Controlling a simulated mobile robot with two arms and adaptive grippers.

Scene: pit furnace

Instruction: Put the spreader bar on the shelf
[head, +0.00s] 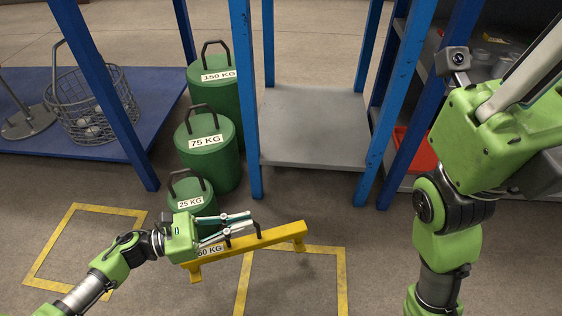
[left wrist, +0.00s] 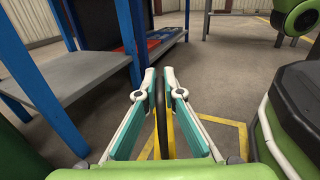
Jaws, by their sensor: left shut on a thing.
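The yellow spreader bar (head: 283,234), marked 60 KG, has short legs at its ends and a dark handle on top. My left gripper (head: 240,221) is shut on that handle. In the left wrist view the dark handle (left wrist: 160,115) stands between the two fingers, with part of the bar hidden below. The bar overlaps a yellow floor outline; I cannot tell its height above the floor. A grey shelf board (head: 315,125) lies low between blue posts, beyond the bar. My right arm rises at the right; its fingertips are outside the picture.
Green weights marked 25 KG (head: 191,193), 75 KG (head: 208,150) and 150 KG (head: 212,85) stand left of the grey board. A wire basket (head: 92,105) sits on a blue platform (head: 155,100). A blue post (head: 246,100) borders the board. The grey board looks bare.

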